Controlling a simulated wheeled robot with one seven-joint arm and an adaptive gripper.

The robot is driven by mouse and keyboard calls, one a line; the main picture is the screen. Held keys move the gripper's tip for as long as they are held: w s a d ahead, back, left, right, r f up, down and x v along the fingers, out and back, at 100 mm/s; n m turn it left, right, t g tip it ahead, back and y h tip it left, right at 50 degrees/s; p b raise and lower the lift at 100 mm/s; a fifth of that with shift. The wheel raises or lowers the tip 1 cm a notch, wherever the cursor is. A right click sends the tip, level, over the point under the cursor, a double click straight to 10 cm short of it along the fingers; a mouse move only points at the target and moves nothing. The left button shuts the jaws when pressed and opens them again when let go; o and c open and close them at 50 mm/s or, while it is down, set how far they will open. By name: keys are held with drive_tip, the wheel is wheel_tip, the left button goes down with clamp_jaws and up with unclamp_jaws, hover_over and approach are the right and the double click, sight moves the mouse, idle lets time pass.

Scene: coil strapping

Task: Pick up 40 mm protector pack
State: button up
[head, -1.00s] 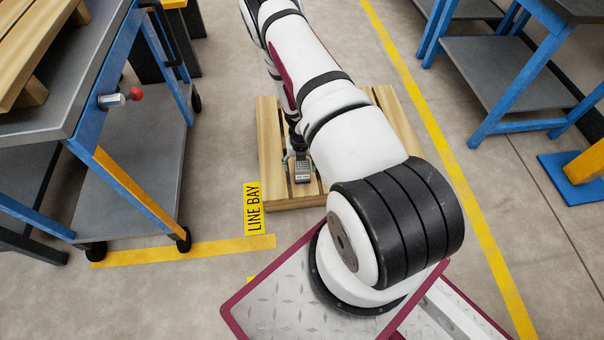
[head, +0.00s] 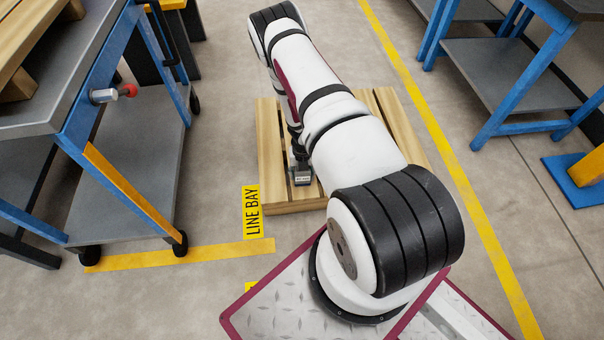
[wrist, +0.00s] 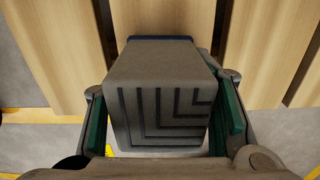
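The protector pack, a grey block with angular grooves and a blue strip on its far edge, fills the middle of the wrist view (wrist: 160,95). My gripper (wrist: 168,125) has its green-padded fingers along both sides of the pack and looks shut on it. In the head view the pack (head: 302,178) is small, over the front left part of the wooden pallet, just under my gripper (head: 297,160). My arm hides much of the right side there. I cannot tell whether the pack touches the slats.
The slatted wooden pallet (head: 270,150) stands on the floor behind the yellow LINE BAY sign (head: 251,210). A blue-framed cart (head: 130,190) stands at the left and a blue bench (head: 500,80) at the right. Floor is clear on both sides of the pallet.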

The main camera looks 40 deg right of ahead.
drive_tip(key=c, duration=0.6)
